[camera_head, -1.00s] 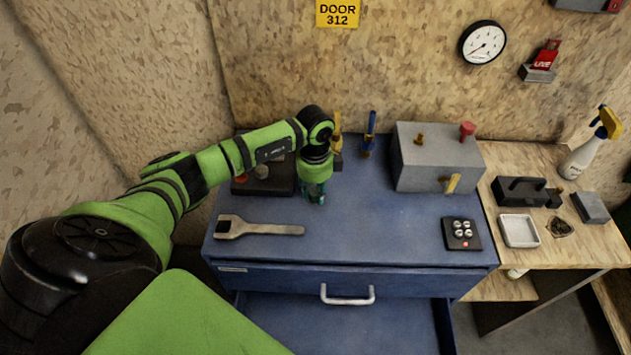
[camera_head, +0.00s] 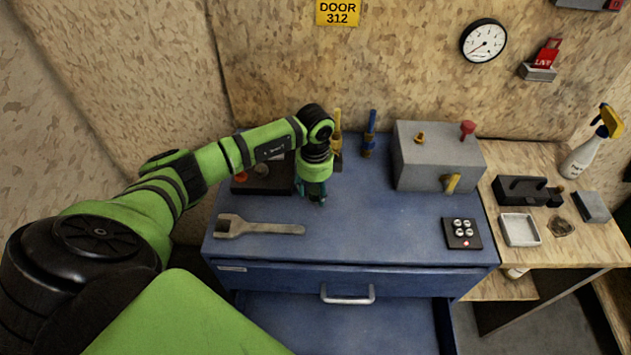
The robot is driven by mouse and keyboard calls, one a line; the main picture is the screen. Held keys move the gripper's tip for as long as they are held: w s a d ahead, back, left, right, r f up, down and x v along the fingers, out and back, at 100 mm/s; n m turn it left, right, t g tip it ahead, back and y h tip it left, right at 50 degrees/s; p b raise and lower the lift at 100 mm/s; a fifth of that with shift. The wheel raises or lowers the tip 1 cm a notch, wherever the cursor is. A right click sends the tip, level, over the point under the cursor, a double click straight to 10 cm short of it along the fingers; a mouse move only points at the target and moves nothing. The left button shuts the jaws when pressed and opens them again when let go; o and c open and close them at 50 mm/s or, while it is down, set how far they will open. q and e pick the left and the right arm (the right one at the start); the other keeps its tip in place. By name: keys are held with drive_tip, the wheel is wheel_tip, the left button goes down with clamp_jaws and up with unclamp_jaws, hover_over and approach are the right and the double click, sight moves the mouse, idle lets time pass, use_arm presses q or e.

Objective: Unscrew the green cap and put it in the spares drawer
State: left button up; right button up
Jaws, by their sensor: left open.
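My left gripper (camera_head: 311,192) points down over the blue cabinet top (camera_head: 375,225), beside the right end of a dark block (camera_head: 262,188). Its fingers are apart. The block carries a red round part (camera_head: 240,174) and a grey round part (camera_head: 261,170); its right end is partly hidden by my gripper. I cannot make out a green cap; anything under the gripper is hidden. Below the handled, shut drawer front (camera_head: 290,286), a lower drawer (camera_head: 340,332) stands open and its visible inside looks empty. I cannot read the small label (camera_head: 232,268). My right gripper is not in view.
A wrench (camera_head: 260,228) lies at the front left. Yellow (camera_head: 338,122) and blue (camera_head: 371,130) upright parts stand at the back. The middle of the top is clear.

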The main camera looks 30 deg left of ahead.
use_arm(q)
drive_tip(key=m+b, duration=0.2)
drive_tip(key=m, duration=0.3)
drive_tip(key=shift+f, duration=0.2)
drive_tip(key=m+b, duration=0.2)
drive_tip(key=m, duration=0.3)
drive_tip(key=m+b, duration=0.2)
drive_tip(key=m, duration=0.4)
drive_tip(key=shift+b, duration=0.4)
drive_tip(key=shift+r+m+b, duration=0.2)
drive_tip(key=shift+m+b, duration=0.1)
drive_tip(key=shift+m, duration=0.9)
